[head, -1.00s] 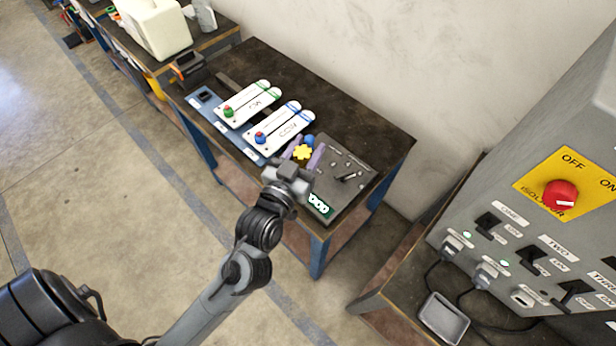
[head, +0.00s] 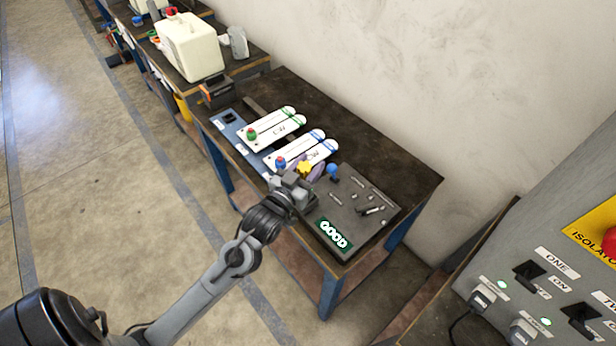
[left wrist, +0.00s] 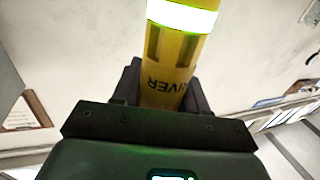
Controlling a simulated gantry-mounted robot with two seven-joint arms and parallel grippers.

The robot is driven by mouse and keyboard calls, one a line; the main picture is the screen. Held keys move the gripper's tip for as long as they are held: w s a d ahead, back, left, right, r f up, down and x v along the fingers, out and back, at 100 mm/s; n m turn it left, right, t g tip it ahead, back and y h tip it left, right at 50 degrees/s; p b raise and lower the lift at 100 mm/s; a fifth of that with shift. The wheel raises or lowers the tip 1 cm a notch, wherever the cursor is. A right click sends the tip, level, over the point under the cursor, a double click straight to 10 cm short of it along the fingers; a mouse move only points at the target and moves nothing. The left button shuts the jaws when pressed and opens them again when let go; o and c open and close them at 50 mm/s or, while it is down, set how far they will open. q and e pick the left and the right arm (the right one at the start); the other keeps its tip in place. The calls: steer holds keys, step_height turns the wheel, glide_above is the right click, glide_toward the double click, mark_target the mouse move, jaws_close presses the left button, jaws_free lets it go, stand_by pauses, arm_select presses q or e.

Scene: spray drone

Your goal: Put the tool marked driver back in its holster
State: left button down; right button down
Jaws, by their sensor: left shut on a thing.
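The driver (left wrist: 172,60) is a yellow cylinder with a bright band, and its lettering reads upside down as "IVER" in the left wrist view. My left gripper (left wrist: 160,90) is shut on it, with the driver extending out beyond the fingers. In the head view, the left gripper (head: 303,174) shows over the bench's front side, beside the white drone arms. I cannot make out the holster in either view. The right gripper is not in view.
White arms marked with green (head: 272,127) and blue (head: 300,150) lie on a blue plate on the dark bench (head: 390,165). A grey panel (head: 350,205) with a "GOOD" display is at its near end. An isolator cabinet (head: 555,240) stands right. The bench's back strip is clear.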

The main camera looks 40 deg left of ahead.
arm_select(q)
steer(key=shift+w+a+f, duration=0.15)
steer(key=shift+a+f, duration=0.05)
step_height(320, 180, down, 4)
steer(key=shift+r+b, duration=0.1)
steer(key=shift+b, duration=0.45)
steer(key=c, duration=0.6)
jaws_free()
steer(key=shift+f, duration=0.2)
